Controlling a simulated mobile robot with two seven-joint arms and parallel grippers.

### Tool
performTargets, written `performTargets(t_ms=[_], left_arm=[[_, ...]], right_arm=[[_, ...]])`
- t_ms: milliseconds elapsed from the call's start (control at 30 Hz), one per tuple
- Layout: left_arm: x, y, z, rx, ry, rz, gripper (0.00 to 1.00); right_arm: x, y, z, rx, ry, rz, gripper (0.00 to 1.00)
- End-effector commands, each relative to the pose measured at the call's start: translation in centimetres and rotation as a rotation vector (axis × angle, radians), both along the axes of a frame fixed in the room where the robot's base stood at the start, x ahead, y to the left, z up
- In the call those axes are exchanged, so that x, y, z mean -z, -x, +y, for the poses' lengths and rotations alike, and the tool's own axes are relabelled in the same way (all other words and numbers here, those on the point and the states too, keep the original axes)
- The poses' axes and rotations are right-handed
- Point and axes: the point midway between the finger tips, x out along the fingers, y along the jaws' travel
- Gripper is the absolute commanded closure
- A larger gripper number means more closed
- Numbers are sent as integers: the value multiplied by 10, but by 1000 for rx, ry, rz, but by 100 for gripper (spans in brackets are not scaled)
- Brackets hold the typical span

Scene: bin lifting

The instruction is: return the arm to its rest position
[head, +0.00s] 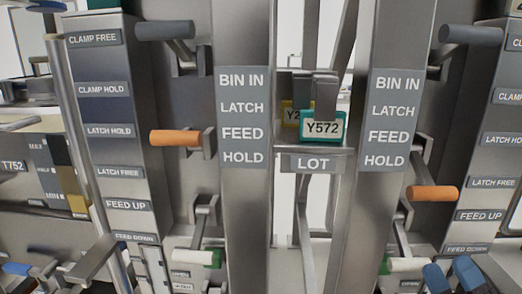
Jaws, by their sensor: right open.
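My right gripper (452,275) shows at the bottom right edge, with two blue fingertips set apart. It is open and nothing shows between the fingers. It is just right of a white lever handle with a green end (407,265) and below an orange lever handle (432,193). I see no contact with either, but the gripper is cut off by the frame's lower edge.
Two steel posts carry labels (242,118) (396,119). Levers with grey (470,35), orange (175,138) and white handles (197,257) stick out on both sides. A green Y572 tag (323,127) hangs above the LOT plate (313,163). Labelled side panels flank them.

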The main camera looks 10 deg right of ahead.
Motion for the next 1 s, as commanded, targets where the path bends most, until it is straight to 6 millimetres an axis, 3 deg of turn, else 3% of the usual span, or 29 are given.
performTargets(t_ms=[33,267,400,600,767,833,1000], left_arm=[[0,0,0,0,0,-1,57],[-1,-5,-1,3,1,-10,57],[-2,-7,-2,5,2,-15,57],[-2,-7,-2,5,2,-14,57],[-1,-5,-1,4,2,-10,57],[-25,-16,-1,2,3,-60,57],[-55,-22,2,-15,11,-105,57]], right_arm=[[22,7,4,-20,-86,92,32],[124,53,31,-66,-573,526,32],[186,102,57,-33,-883,787,32],[244,174,96,62,-1238,1070,32],[271,230,126,158,-1462,1242,32],[254,223,126,138,-1473,1213,32],[226,217,124,110,-1483,1167,32]])
